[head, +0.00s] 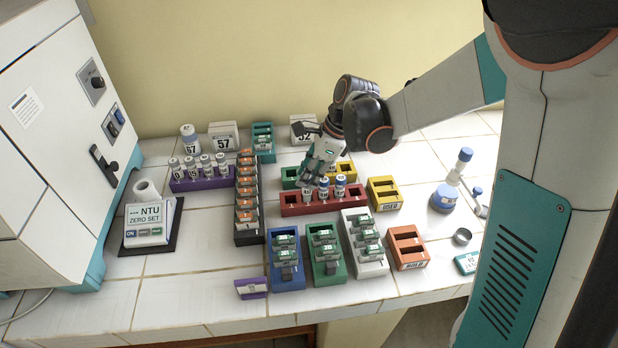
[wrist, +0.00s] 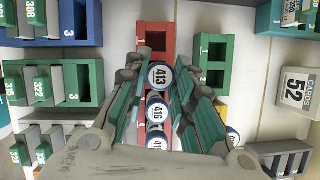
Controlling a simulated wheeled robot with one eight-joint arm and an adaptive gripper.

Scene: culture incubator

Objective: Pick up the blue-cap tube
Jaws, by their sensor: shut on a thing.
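My gripper (head: 312,178) points down over the red rack (head: 315,208). In the wrist view my gripper (wrist: 159,88) has its fingers on both sides of a tube marked 413 (wrist: 159,74), with a white top and blue rim, and is shut on it. In the head view this tube (head: 307,194) is partly hidden by the gripper. It is at the red rack; I cannot tell if it is raised. Two similar tubes stand beside it, one marked 416 (wrist: 157,109) and another (wrist: 156,141). The rack's end slot (wrist: 155,41) is empty.
Green (head: 289,173) and yellow (head: 383,194) racks stand close to the red one. A purple rack (head: 188,184) holds several tubes at left. Blue (head: 272,283), green (head: 318,276) and white racks are in front.

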